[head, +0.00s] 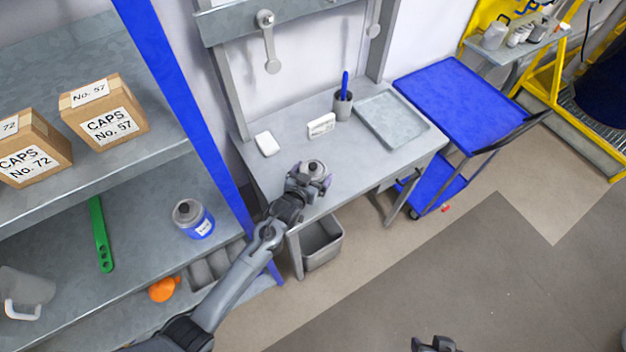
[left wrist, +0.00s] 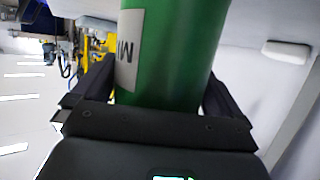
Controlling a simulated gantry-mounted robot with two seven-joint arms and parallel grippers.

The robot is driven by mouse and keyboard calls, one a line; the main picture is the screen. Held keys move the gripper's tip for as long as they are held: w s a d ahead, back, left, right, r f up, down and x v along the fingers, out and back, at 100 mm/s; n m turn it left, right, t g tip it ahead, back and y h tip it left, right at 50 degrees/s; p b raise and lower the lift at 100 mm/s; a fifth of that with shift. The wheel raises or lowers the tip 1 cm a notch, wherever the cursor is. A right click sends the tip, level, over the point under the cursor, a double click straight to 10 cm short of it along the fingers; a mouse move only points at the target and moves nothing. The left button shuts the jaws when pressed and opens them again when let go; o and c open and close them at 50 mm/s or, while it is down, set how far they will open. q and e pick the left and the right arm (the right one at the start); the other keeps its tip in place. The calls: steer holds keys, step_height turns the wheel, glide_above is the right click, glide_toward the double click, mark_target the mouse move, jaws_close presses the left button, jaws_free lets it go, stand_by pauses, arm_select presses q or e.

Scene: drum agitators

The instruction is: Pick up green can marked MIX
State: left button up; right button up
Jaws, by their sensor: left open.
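The green can marked MIX stands on the grey workbench (head: 285,140) near its front edge. In the head view only its grey lid (head: 313,167) shows clearly; my gripper hides its body. In the left wrist view the green can (left wrist: 178,45) fills the middle, with part of a white label reading "MI". My left gripper (head: 318,181) is open, with a finger on either side of the can. Whether the fingers touch it I cannot tell. My right gripper (head: 433,344) shows only in part at the bottom edge of the head view, and its jaws are unclear.
On the bench are a white block (head: 266,143), a small labelled box (head: 321,125), a cup with a blue pen (head: 343,104) and a grey tray (head: 393,118). A blue shelf post (head: 190,110) stands left of the bench. A blue can (head: 194,219) sits on the shelf.

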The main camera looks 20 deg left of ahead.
arm_select(q)
steer(key=shift+c, duration=0.2)
steer(key=c, duration=1)
steer(key=shift+r, duration=0.1)
steer(key=shift+r, duration=0.1)
